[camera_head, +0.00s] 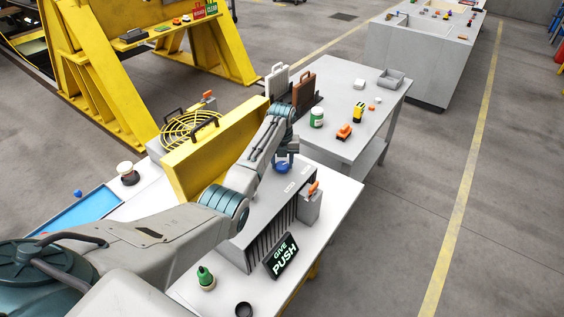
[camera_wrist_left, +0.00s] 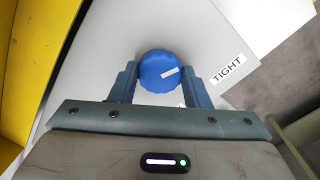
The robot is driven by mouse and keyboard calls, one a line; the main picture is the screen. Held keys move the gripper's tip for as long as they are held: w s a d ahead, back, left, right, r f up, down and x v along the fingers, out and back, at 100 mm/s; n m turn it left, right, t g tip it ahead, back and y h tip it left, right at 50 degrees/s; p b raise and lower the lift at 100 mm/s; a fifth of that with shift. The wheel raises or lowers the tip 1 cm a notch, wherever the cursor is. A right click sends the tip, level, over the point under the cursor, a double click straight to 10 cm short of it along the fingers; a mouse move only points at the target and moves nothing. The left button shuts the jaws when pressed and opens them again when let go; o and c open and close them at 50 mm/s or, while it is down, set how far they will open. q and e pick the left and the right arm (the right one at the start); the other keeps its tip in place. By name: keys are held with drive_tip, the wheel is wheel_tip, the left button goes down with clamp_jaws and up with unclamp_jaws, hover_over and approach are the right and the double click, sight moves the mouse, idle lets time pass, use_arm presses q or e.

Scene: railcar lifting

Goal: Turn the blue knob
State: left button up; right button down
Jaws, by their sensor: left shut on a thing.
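The blue knob (camera_wrist_left: 162,72) is round with a scalloped edge and a small white mark. In the left wrist view it sits between the two fingers of my left gripper (camera_wrist_left: 162,82), which are shut on its sides. A white label reading "TIGHT" (camera_wrist_left: 228,67) lies to the right of the knob. In the head view the knob (camera_head: 283,167) shows on top of the grey vented box (camera_head: 270,205), under my left gripper (camera_head: 283,158). My right gripper is not in view.
A yellow panel (camera_head: 215,150) stands beside the box. Another table (camera_head: 375,120) with cases and small items stands behind.

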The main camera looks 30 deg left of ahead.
sight(282, 165)
use_arm(q)
drive_tip(key=shift+s+f+m, duration=0.1)
drive_tip(key=shift+f+m, duration=0.05)
drive_tip(key=shift+m, duration=0.45)
drive_tip(key=shift+m, duration=0.3)
drive_tip(key=o, duration=1)
drive_tip(key=shift+r+b, duration=0.35)
drive_tip(key=shift+r, duration=0.3)
wheel_tip(282, 165, up, 10)
drive_tip(key=b, duration=0.3)
drive_tip(key=shift+f, duration=0.2)
